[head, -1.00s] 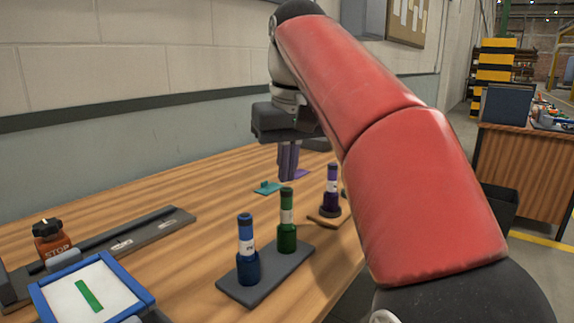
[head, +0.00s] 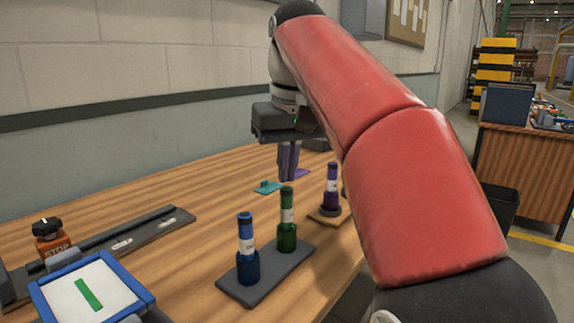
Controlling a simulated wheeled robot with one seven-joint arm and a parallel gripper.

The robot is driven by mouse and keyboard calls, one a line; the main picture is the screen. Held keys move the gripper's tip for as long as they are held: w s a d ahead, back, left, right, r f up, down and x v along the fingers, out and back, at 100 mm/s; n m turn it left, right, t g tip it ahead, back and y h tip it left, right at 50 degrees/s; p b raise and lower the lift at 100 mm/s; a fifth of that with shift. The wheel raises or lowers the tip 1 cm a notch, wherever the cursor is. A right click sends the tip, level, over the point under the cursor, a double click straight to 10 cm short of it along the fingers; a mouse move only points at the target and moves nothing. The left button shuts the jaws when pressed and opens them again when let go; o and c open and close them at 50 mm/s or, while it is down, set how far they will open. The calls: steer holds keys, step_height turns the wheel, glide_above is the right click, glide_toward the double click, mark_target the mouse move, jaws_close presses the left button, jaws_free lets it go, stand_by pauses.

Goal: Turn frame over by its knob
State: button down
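A blue-rimmed frame (head: 140,287) with a white face and a green bar lies tilted at the lower left, cut off by the picture's bottom edge. Grey parts (head: 62,259) show at its far edge, and a dark part shows at its near right corner. I cannot tell which of these is its knob.
Blue (head: 246,250) and green (head: 287,220) rollers stand upright on a grey base (head: 284,270). A purple roller (head: 331,188) stands farther right. An orange box with a black knob (head: 48,238) and a dark rail (head: 130,240) lie left. A teal piece (head: 267,187) lies near my gripper.

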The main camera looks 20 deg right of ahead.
steer(key=shift+f+b, duration=0.35)
steer(key=shift+f, duration=0.1)
stand_by(0.3)
steer(key=shift+s, duration=0.1)
stand_by(0.3)
